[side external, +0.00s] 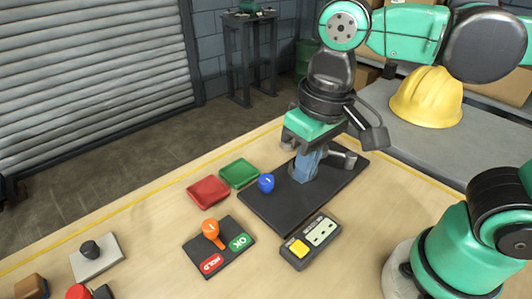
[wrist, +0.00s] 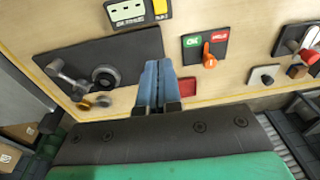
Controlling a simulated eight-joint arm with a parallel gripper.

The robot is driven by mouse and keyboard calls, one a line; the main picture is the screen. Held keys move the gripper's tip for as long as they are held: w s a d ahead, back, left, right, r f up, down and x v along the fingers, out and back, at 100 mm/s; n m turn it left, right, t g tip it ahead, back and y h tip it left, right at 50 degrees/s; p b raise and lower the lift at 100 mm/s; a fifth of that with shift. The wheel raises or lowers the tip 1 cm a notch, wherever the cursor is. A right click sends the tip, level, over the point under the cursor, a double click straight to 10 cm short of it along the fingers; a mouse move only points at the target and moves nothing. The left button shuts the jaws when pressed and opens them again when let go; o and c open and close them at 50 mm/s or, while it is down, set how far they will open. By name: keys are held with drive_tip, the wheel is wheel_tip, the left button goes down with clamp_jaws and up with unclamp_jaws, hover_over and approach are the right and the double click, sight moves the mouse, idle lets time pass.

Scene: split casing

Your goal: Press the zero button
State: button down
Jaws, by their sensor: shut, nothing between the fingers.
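The yellow button (side external: 298,248) is on a small dark box with a pale display (side external: 322,232), at the front of the bench in the side view. In the wrist view the yellow button (wrist: 160,8) is at the top edge, partly cut off, beside the display (wrist: 128,12). I cannot read the box's label clearly. My gripper (side external: 303,175) is shut and empty over the dark plate, behind the box and apart from it. Its blue fingers (wrist: 158,68) are together in the wrist view and point towards the bench.
The dark plate (side external: 265,210) carries a grey metal fitting (side external: 348,158) and a blue knob (side external: 266,183). Left of it are red (side external: 208,192) and green (side external: 239,173) trays. A panel with an orange lever (side external: 211,230) stands left of the box. Bare bench lies between panel and box.

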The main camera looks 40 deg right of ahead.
sight(298, 246)
drive_tip(key=shift+s+a+r+g, duration=0.5)
drive_tip(key=shift+s+a, duration=0.1)
drive_tip(key=shift+s, duration=0.25)
drive_tip(key=shift+f, duration=7)
drive_tip(key=shift+f, duration=0.1)
drive_tip(key=shift+w+f, duration=0.1)
drive_tip(key=shift+f, duration=0.75)
drive_tip(key=shift+r, duration=0.15)
drive_tip(key=shift+h, duration=0.3)
drive_tip(key=shift+a+r, duration=0.1)
drive_tip(key=shift+r, duration=4.1)
